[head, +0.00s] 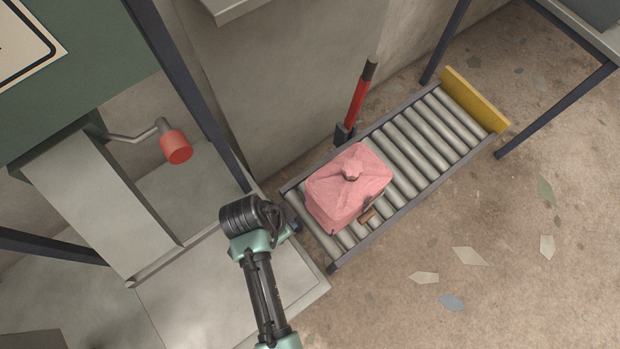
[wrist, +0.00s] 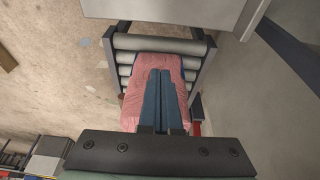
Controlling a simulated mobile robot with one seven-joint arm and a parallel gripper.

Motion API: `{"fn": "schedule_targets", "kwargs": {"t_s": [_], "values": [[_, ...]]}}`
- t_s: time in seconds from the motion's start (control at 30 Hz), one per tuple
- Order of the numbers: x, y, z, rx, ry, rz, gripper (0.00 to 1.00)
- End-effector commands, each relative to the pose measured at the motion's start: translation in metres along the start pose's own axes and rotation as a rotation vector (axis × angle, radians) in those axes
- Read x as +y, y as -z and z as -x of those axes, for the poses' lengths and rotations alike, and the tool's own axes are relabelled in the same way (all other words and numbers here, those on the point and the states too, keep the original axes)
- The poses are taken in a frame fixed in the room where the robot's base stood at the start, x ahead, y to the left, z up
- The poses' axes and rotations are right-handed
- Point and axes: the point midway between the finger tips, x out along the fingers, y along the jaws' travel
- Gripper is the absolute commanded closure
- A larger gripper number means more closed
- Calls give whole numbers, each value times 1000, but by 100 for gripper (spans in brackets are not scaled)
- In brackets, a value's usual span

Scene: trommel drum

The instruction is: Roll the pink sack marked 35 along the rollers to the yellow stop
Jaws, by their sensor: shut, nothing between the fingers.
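The pink sack (head: 347,188) lies on the near-left part of the roller track, its tied top facing up. A brown tag shows at its lower right side; I cannot read a number on it. The yellow stop (head: 474,100) stands across the far right end of the rollers (head: 413,139). My gripper (head: 293,226) is at the near-left end of the track, just left of the sack. In the wrist view my gripper's blue fingers (wrist: 163,100) are together and empty, in front of the pink sack (wrist: 130,85). I cannot tell whether they touch it.
A red lever with a black grip (head: 357,98) stands beside the track's far side, against the grey wall. A red-ended crank (head: 176,147) sticks out at the left. Dark frame legs stand near the yellow stop. The rollers between sack and stop are clear.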

Motion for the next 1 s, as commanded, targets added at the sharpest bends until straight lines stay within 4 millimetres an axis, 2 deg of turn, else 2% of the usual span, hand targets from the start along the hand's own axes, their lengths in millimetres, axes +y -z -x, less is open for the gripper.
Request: {"fn": "schedule_targets", "kwargs": {"t_s": [0.1, 0.3, 0.4, 0.6, 1.0], "values": [[0, 0, -26, 0, -2, -1, 100], [0, 1, -62, 0, 0, -2, 100], [-1, 20, -62, 1, 3, -6, 100], [-1, 37, -68, 1, 3, -2, 100], [-1, 40, -70, 0, 3, -1, 100]]}}
